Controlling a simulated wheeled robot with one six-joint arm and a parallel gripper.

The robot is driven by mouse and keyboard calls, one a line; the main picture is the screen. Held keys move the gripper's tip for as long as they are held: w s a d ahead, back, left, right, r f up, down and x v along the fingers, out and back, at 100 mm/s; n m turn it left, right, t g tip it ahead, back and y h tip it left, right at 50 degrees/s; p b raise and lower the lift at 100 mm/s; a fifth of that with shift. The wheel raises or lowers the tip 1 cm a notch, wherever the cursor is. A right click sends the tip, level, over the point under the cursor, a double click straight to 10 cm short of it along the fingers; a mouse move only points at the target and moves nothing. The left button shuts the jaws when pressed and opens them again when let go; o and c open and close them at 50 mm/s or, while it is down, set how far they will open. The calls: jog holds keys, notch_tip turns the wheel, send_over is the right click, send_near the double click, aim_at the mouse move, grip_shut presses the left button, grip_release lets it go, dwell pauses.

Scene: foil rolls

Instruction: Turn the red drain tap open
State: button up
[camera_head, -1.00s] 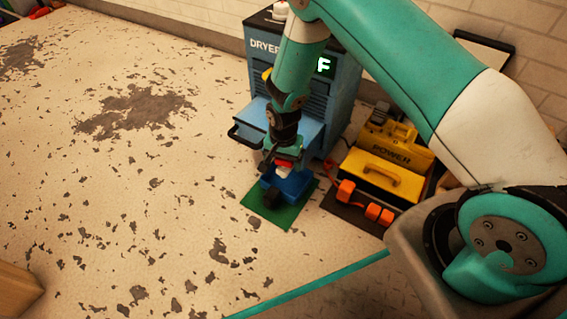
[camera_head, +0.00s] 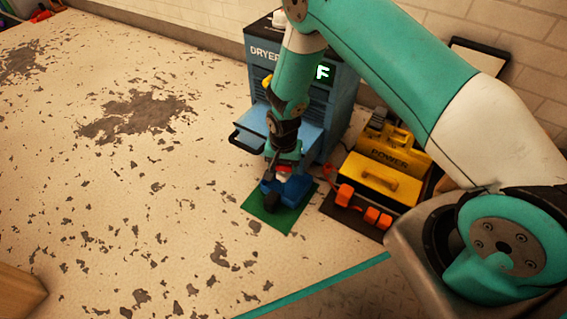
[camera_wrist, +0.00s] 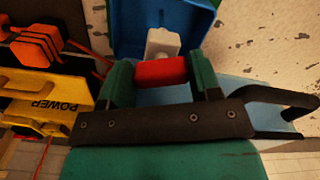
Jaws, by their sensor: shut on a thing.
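The red drain tap (camera_wrist: 162,71) is a short red bar in the wrist view, between the two green fingers of my gripper (camera_wrist: 160,78). My gripper is shut on it. A pale grey-white piece (camera_wrist: 162,42) shows just beyond the tap. A blue container (camera_wrist: 128,22) lies around and behind that piece. In the head view my gripper (camera_head: 284,164) points down in front of the dryer, over the blue container (camera_head: 297,188). The tap's stem and outlet are mostly hidden by my gripper.
The blue dryer (camera_head: 262,72) stands against the wall, with a pale blue tray (camera_head: 253,122) and dark handle at its front. A green mat (camera_head: 291,220) lies under the container. A yellow power box (camera_head: 372,178) and orange blocks (camera_head: 372,214) stand right. Floor at left is open.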

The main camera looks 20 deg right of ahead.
aim_at(284, 166)
jog(key=o, duration=0.9)
notch_tip(284, 166, up, 17)
jog(key=p, duration=0.9)
jog(key=shift+r, duration=0.2)
